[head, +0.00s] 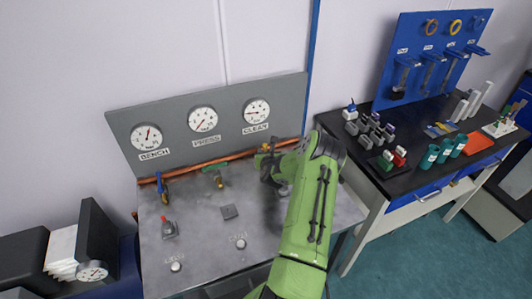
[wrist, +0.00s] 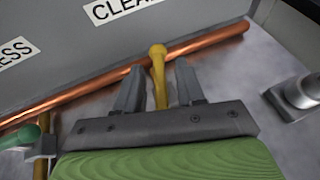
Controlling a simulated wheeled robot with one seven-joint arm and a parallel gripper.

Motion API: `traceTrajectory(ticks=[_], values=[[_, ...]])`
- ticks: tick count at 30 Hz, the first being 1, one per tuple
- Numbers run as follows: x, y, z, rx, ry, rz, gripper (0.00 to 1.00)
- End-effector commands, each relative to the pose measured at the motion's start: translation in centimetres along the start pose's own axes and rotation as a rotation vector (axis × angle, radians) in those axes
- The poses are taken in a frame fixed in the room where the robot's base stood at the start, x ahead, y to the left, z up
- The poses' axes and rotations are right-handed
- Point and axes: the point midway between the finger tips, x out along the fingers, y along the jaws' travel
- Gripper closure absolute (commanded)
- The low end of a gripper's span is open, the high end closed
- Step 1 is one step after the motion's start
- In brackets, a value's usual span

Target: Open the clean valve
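The clean valve has a yellow lever (wrist: 158,70) with a rounded end, in front of the copper pipe and below the CLEAN label in the wrist view. In the head view only a bit of the yellow lever (head: 266,147) shows; my arm hides most of the valve. My gripper (wrist: 159,82) is open, with one finger on each side of the lever and a visible gap to both. The valve's body is hidden behind the gripper. In the head view my gripper (head: 269,170) is over the right part of the metal bench top.
The copper pipe (wrist: 75,92) runs along the grey gauge panel (head: 170,113). The green press valve lever (wrist: 20,137) is left of my gripper, and a grey cylindrical fitting (wrist: 298,92) is right. The blue bench valve (head: 162,185) is farther left. A black-topped table (head: 400,185) stands right.

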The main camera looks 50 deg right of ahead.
Motion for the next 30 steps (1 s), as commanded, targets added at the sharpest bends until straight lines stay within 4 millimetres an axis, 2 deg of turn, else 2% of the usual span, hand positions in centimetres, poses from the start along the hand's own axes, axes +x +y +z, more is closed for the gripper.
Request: traceTrajectory(ticks=[3,10,15,18,30], values=[[0.72,0.01,0.01,-0.001,0.0,0.0,0.62],[0.76,0.0,0.05,-0.001,0.0,0.0,0.62],[0.74,0.0,0.05,-0.001,0.0,0.0,0.88],[0.74,0.0,0.03,-0.002,0.0,0.0,1.0],[0.96,-0.26,-0.8,-0.019,0.012,0.042,1.0]])
